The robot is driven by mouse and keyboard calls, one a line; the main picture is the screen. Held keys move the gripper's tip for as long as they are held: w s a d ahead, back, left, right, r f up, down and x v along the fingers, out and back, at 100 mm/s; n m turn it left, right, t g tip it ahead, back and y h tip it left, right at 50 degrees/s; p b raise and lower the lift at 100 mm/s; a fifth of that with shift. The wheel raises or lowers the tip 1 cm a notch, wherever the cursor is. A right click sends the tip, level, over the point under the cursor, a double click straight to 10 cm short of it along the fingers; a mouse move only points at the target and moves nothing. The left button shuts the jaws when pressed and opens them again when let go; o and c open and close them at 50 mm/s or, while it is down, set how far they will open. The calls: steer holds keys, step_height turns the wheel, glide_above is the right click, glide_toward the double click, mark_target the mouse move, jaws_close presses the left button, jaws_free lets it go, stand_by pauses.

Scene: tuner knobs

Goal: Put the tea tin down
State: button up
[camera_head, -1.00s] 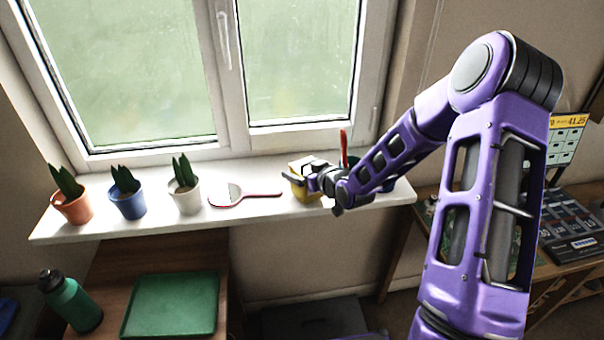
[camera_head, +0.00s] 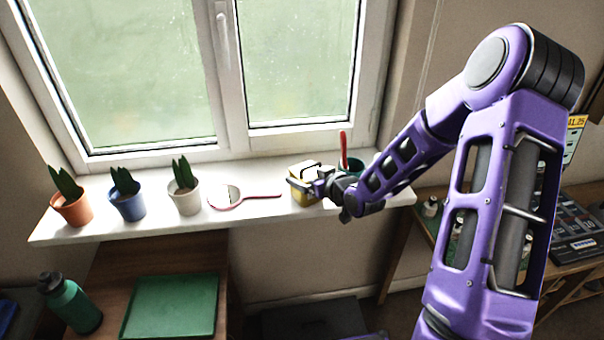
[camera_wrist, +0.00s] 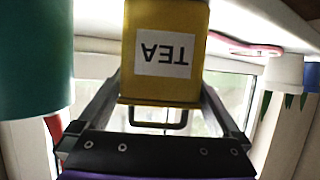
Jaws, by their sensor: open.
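The yellow tea tin (camera_head: 305,190) stands on the white windowsill (camera_head: 255,212), right of the hand mirror. In the wrist view the tin (camera_wrist: 135,90) shows its white TEA label upside down, between the spread fingers. My gripper (camera_head: 303,181) is open, with its fingers on either side of the tin's upper part near the wire handle (camera_wrist: 157,118). Clear gaps show beside the tin near the base of the fingers; contact at the fingertips is hard to judge.
A green cup (camera_head: 354,165) with a red-handled item stands close right of the tin, behind my gripper. A red-rimmed hand mirror (camera_head: 226,196) lies to the left, then several potted plants (camera_head: 184,190). The sill's front edge is near the tin.

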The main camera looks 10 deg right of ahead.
steer(key=v, duration=0.9)
steer(key=shift+p, duration=0.3)
steer(key=shift+w, duration=0.1)
